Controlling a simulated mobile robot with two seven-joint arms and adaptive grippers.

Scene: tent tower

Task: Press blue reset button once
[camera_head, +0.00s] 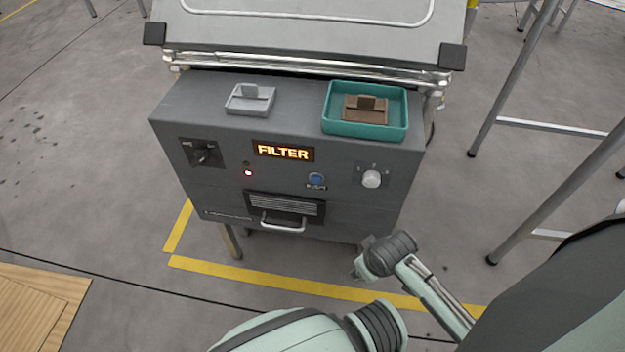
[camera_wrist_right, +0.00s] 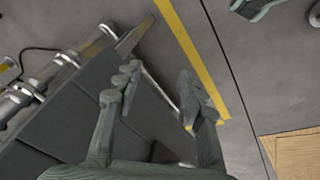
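The blue reset button (camera_head: 316,178) is on the front of the grey control box, below and right of the lit FILTER display (camera_head: 283,153). Nothing covers it in the head view. It cannot be made out in the right wrist view. My right gripper (camera_head: 364,262) is low at the box's right front, below the button and apart from it. In the right wrist view my right gripper (camera_wrist_right: 159,74) has its two fingers spread with nothing between them. The dark box front (camera_wrist_right: 65,120) lies to the left there. My left gripper is not in view.
The box front also has a black rotary switch (camera_head: 204,154), a lit indicator (camera_head: 248,173), a white knob (camera_head: 371,179) and a drawer handle (camera_head: 283,224). On top are a grey holder (camera_head: 250,99) and a teal tray (camera_head: 365,131) with a brown piece.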

